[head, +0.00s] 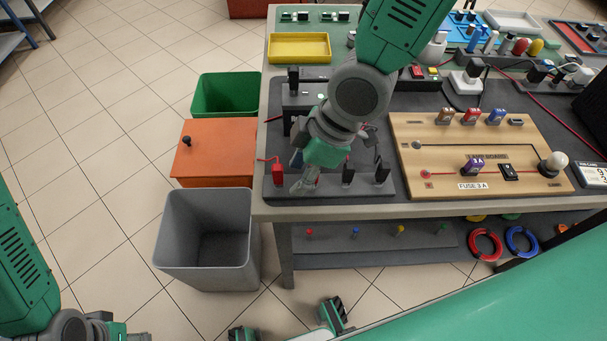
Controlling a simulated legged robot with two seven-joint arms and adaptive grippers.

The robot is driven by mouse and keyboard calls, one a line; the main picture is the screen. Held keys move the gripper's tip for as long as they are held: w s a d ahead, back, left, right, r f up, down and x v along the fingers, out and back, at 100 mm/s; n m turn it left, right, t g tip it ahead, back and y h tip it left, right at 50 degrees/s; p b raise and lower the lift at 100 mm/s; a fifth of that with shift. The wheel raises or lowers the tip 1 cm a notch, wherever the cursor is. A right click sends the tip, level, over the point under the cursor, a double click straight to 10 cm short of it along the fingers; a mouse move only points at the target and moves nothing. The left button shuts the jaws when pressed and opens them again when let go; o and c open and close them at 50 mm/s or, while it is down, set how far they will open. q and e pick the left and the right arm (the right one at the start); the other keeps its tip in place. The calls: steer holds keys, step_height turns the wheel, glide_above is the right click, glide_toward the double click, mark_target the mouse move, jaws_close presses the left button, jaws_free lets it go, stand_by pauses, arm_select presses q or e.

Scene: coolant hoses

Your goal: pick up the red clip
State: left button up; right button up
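The red clip (278,175) stands upright at the near left corner of a dark mat (328,193) on the workbench. A short red lead curls from its top to the left. My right gripper (303,184) points down over the mat, just right of the red clip, with a small gap visible between them. Its green body and wrist hide much of the fingers, so I cannot tell how far apart they are. I see nothing held in it. My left gripper (112,328) is low at the bottom left, mostly cut off by the picture's edge.
Black clips (348,173) stand right of the gripper. A wooden lamp board (435,187) lies further right. A grey bin (204,243), an orange box (212,150) and a green bin (225,92) stand left of the bench. A yellow tray (299,48) sits behind.

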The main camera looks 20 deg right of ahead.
steer(key=shift+w+a+f, duration=0.1)
steer(key=shift+f, duration=0.5)
steer(key=shift+d+f, duration=0.1)
steer(key=shift+d, duration=0.2)
steer(key=d, duration=0.2)
steer(key=shift+d, duration=0.4)
steer(key=c, duration=0.5)
jaws_close()
steer(key=shift+a, duration=1.2)
arm_select(q)
steer(key=shift+w+d, duration=0.15)
steer(key=shift+d, duration=0.65)
arm_select(e)
steer(key=shift+d, duration=0.3)
